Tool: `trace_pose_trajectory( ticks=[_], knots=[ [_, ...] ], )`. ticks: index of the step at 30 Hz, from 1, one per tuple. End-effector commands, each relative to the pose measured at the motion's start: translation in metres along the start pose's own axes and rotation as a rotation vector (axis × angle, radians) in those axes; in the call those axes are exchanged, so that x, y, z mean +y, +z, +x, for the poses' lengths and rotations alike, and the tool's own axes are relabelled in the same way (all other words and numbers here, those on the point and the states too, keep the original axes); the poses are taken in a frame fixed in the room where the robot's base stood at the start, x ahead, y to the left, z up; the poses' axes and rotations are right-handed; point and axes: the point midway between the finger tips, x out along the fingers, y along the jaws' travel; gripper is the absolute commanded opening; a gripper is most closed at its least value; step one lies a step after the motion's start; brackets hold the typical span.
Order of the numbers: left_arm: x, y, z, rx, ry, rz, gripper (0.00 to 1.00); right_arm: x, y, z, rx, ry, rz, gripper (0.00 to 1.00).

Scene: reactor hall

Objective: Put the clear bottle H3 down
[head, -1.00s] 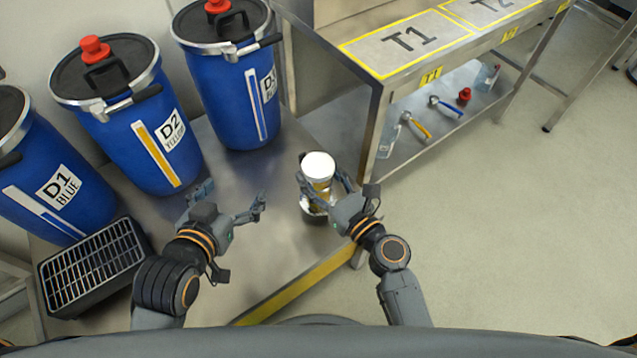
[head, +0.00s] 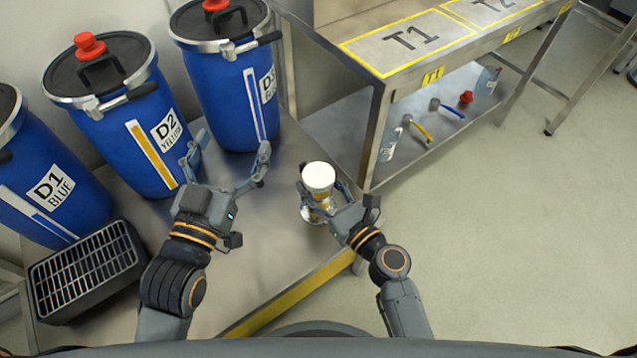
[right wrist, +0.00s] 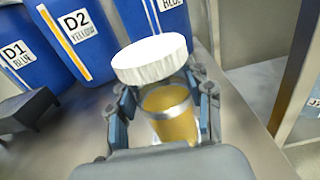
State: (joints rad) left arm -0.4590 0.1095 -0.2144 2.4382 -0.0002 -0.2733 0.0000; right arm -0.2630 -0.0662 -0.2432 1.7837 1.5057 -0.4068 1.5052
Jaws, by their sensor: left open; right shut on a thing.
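The clear bottle H3 (head: 318,180) has a white cap and a yellow-brown content. My right gripper (head: 325,193) is shut around its body near the right edge of the steel table (head: 265,235). In the right wrist view the bottle (right wrist: 166,112) stands nearly upright between the two fingers (right wrist: 163,113). Its label is not readable, and I cannot tell whether its base touches the table. My left gripper (head: 227,163) is open and empty, to the left of the bottle and in front of drums D2 and D3.
Blue drums D1 (head: 50,180), D2 (head: 130,140) and D3 (head: 228,90) stand along the back. A black grated box (head: 88,272) is at front left. A steel bench (head: 425,45) marked T1 and T2 stands right, with tools and bottles on its lower shelf.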

Motion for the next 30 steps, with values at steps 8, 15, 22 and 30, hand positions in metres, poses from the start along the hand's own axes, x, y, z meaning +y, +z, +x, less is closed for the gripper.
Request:
trace_pose_trajectory(
  ticks=[8, 15, 22, 30],
  knots=[
    [0.000, -0.003, 0.000, 0.017, 0.001, 0.000, 0.88, 0.000, -0.001, 0.000, 0.000, 0.000, 0.000, 0.73],
    [0.001, -0.003, 0.000, 0.016, 0.001, -0.001, 0.88, 0.000, -0.001, 0.000, 0.000, 0.000, 0.000, 0.73],
    [0.000, 0.006, -0.001, -0.029, -0.001, -0.001, 0.88, 0.000, 0.000, -0.016, 0.003, -0.001, 0.001, 0.73],
    [0.001, -0.007, 0.000, 0.045, 0.003, -0.002, 0.88, 0.000, -0.001, -0.076, 0.003, -0.001, 0.002, 0.73]
  ],
)
